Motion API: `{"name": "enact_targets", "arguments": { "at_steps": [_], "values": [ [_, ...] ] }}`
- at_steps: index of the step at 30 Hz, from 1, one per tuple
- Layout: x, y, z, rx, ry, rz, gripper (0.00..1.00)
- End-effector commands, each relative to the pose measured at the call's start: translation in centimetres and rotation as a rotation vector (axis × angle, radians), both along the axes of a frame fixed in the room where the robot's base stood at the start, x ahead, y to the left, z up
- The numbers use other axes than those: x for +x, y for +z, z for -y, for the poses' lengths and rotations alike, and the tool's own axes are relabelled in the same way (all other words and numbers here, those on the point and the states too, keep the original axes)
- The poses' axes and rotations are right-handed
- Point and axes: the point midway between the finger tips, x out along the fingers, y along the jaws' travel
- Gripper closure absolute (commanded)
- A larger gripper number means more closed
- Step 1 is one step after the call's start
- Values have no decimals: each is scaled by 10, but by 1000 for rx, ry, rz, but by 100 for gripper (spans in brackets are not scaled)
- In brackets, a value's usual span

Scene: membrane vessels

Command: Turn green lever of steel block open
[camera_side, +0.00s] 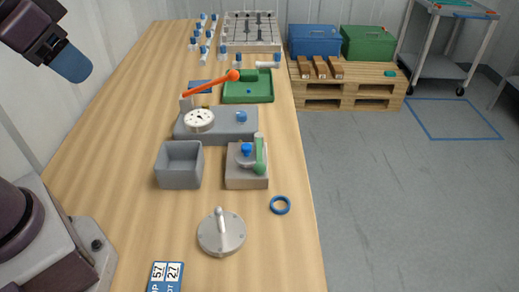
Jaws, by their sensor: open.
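The steel block (240,181) stands on the wooden table, right of centre. Its green lever (259,156) is at the block's right side and runs roughly along the table's length in the picture. A blue knob (246,149) sits on top of the block, left of the lever. No gripper fingers can be made out, and nothing touches the lever.
A grey open box (180,181) stands left of the block. Behind is a grey base with a gauge (199,120) and an orange lever (210,83). In front are a round steel lid (221,244) and a blue ring (280,205).

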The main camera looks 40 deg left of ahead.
Motion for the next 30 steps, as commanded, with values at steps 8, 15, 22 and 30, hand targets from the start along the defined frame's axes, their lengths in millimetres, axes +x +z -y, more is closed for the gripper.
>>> {"name": "enact_targets", "arguments": {
  "at_steps": [8, 15, 22, 30],
  "values": [
    [21, -30, 22, 40, -116, -179, 58],
    [78, -66, 57, 269, -512, -351, 58],
    [134, -120, 103, 538, -1099, -453, 58],
    [190, -172, 152, 848, -1826, -463, 58]
  ]
}}
